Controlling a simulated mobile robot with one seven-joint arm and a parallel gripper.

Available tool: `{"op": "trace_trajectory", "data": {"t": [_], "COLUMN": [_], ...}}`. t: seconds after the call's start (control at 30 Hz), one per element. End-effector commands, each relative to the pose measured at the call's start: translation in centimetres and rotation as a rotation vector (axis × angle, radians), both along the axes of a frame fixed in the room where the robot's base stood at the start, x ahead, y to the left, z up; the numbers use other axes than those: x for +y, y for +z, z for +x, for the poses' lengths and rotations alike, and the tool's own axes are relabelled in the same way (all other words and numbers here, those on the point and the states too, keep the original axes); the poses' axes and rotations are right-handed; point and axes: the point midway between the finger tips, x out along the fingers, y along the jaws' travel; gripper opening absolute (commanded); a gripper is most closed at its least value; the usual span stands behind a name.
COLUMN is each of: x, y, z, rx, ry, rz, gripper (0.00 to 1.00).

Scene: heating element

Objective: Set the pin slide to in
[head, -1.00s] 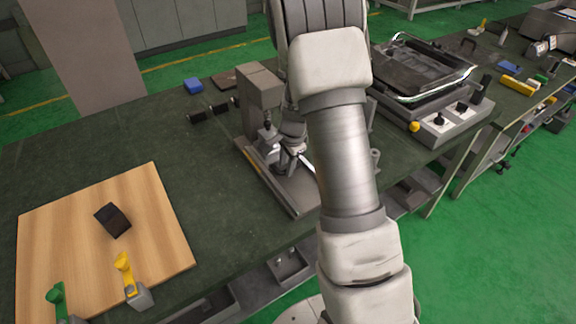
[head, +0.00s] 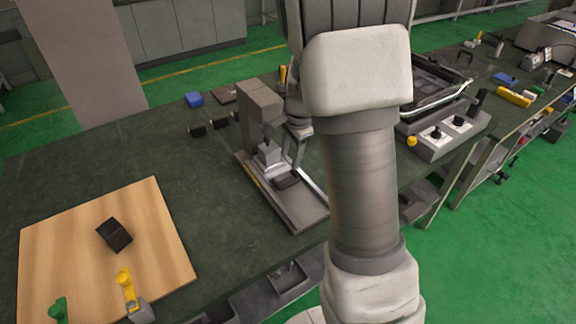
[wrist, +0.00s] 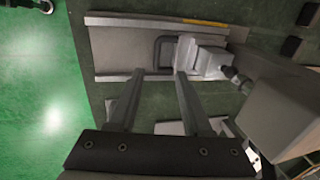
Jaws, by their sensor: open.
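The pin slide seems to be the light grey block (head: 268,153) with a dark loop handle (head: 287,182) on the fixture's flat base plate (head: 302,212). In the wrist view the slide block (wrist: 200,57) and the dark handle (wrist: 163,50) lie just beyond my fingertips. My gripper (wrist: 158,74) is open, its two fingers apart with nothing held between them. The handle shows ahead of the gap, toward the right finger. I cannot tell whether the right finger touches the slide. In the head view my arm hides most of the gripper.
A grey upright column (head: 262,105) rises at the back of the fixture. A heating unit with knobs (head: 445,135) stands to the right. A wooden board (head: 65,245) with a black block (head: 114,234) lies at left. Bare dark tabletop lies between.

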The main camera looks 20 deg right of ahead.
Motion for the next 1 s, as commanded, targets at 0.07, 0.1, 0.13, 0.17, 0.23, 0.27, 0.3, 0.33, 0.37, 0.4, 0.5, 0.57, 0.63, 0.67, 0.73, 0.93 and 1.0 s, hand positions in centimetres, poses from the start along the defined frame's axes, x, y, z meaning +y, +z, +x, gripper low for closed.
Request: {"op": "trace_trajectory", "data": {"t": [0.07,0.1,0.13,0.17,0.23,0.27,0.3,0.33,0.37,0.4,0.5,0.57,0.63,0.67,0.73,0.93,1.0], "x": [0.0,-0.1,-0.1,-0.1,-0.2,-0.2,-0.2,-0.2,-0.2,-0.2,-0.2,-0.2,-0.2,-0.2,-0.2,-0.1,0.1], "y": [2.0,2.7,3.2,3.6,4.4,4.7,5.0,5.2,5.3,5.4,5.5,5.5,5.5,5.5,5.5,5.6,6.1], "z": [-0.2,-0.4,-0.5,-0.6,-0.7,-0.8,-0.9,-0.9,-1.0,-1.0,-1.0,-1.0,-1.0,-1.0,-1.0,-1.1,-1.4], "rx": [-0.004,-0.005,-0.004,-0.004,-0.004,-0.003,-0.002,-0.002,-0.002,-0.002,-0.002,-0.001,-0.001,-0.001,-0.001,-0.003,-0.010], "ry": [0.001,0.001,0.001,0.001,0.001,0.001,0.001,0.000,0.000,0.000,-0.001,-0.001,0.000,0.000,0.000,0.005,0.026], "rz": [0.000,-0.001,0.000,0.000,0.000,-0.001,-0.001,-0.001,-0.001,-0.001,0.000,-0.001,-0.001,-0.001,-0.001,0.000,0.000], "gripper": [0.49,0.49,0.49,0.49,0.49,0.49,0.49,0.49,0.49,0.49,0.49,0.49,0.49,0.49,0.49,0.49,0.49]}}
